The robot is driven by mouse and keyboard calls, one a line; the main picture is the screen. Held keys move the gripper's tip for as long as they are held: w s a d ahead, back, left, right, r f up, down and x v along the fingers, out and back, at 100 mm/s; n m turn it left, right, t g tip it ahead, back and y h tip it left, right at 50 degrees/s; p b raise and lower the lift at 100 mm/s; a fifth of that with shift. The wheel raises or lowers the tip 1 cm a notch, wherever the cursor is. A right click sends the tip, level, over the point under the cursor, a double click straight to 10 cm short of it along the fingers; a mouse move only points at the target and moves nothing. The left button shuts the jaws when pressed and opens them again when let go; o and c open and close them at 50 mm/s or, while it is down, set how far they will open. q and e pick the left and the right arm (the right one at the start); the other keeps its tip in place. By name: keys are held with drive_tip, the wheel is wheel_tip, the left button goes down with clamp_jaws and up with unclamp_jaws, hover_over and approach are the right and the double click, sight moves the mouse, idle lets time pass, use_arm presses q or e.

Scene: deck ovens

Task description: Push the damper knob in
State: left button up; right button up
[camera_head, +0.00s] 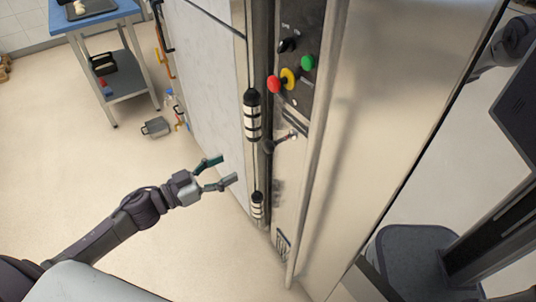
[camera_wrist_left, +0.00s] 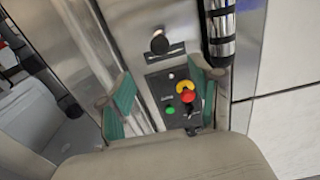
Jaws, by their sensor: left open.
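The damper knob (camera_head: 268,146) is a dark round knob on a short rod. In the head view it stands out from the narrow steel strip below the oven's control panel. In the left wrist view the black knob (camera_wrist_left: 159,43) shows face-on, above a dark label plate. My left gripper (camera_head: 226,170) is open and empty, left of the knob and apart from it, with its fingers toward the oven front. In the left wrist view its two green-padded fingers (camera_wrist_left: 165,78) stand either side of the control panel.
The control panel (camera_head: 300,45) carries red, yellow and green controls, also seen in the left wrist view (camera_wrist_left: 186,92). Black-and-silver door handles (camera_head: 252,115) project beside the knob. A blue-topped table (camera_head: 105,15) stands at the back left. Floor left of the oven is mostly clear.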

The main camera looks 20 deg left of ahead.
sight(265, 148)
use_arm(q)
drive_tip(key=p+x, duration=0.1)
drive_tip(key=x, duration=1.2)
drive_tip(key=shift+w+d, duration=0.25)
drive_tip(key=shift+r, duration=0.1)
clamp_jaws()
